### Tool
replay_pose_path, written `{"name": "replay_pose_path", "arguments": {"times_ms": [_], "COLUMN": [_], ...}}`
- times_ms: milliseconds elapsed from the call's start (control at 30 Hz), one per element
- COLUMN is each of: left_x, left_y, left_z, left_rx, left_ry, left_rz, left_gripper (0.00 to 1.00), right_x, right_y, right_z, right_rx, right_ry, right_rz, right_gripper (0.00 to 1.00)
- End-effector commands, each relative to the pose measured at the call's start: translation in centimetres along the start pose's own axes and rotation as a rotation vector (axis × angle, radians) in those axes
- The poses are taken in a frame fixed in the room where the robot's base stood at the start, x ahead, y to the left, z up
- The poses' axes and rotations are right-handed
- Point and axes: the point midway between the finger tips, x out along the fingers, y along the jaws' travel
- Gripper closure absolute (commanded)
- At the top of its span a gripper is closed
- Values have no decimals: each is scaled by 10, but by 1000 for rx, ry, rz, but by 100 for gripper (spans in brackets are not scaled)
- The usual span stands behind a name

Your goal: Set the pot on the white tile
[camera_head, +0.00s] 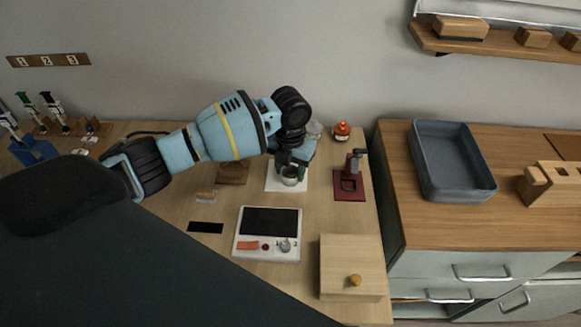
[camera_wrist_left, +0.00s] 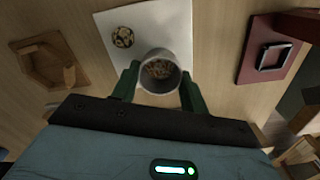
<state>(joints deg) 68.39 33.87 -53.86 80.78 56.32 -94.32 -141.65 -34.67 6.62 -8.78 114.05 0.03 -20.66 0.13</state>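The pot (camera_head: 289,181) is a small grey metal cup; in the left wrist view the pot (camera_wrist_left: 145,78) shows brown bits inside. The white tile (camera_head: 273,187) lies under and around it on the wooden table; in the left wrist view the tile (camera_wrist_left: 187,22) runs behind the pot, which overlaps its near edge. My left gripper (camera_wrist_left: 160,80) has its green fingers on both sides of the pot, seemingly against its wall. In the head view the left gripper (camera_head: 291,164) is over the tile. I cannot tell whether the pot touches the tile. My right gripper is not in view.
A small round patterned thing (camera_wrist_left: 123,37) sits on the tile. A dark red stand (camera_head: 350,184) is to the right, a wooden tray (camera_head: 232,173) to the left. A white scale-like device (camera_head: 267,234) and a wooden box (camera_head: 350,262) are in front. An orange-topped jar (camera_head: 342,131) stands behind.

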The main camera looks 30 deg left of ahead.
Motion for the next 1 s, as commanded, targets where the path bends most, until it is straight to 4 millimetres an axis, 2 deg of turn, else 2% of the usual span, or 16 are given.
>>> {"name": "replay_pose_path", "arguments": {"times_ms": [33, 133, 400, 533, 667, 1000], "left_x": [0, 0, 0, -8, -26, -93], "left_y": [0, 0, 0, 0, 0, 0], "left_z": [0, 0, 0, 0, 1, 1], "left_rx": [0, 0, 0, 0, 1, 2], "left_ry": [1, 1, 1, -2, -4, -3], "left_rz": [0, 0, 0, -1, -1, -1], "left_gripper": [49, 36, 35, 35, 35, 35], "right_x": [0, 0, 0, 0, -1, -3], "right_y": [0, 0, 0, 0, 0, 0], "right_z": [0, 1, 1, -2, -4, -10], "right_rx": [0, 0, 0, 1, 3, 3], "right_ry": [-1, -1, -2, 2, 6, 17], "right_rz": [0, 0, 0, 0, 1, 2], "right_gripper": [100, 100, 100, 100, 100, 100]}}
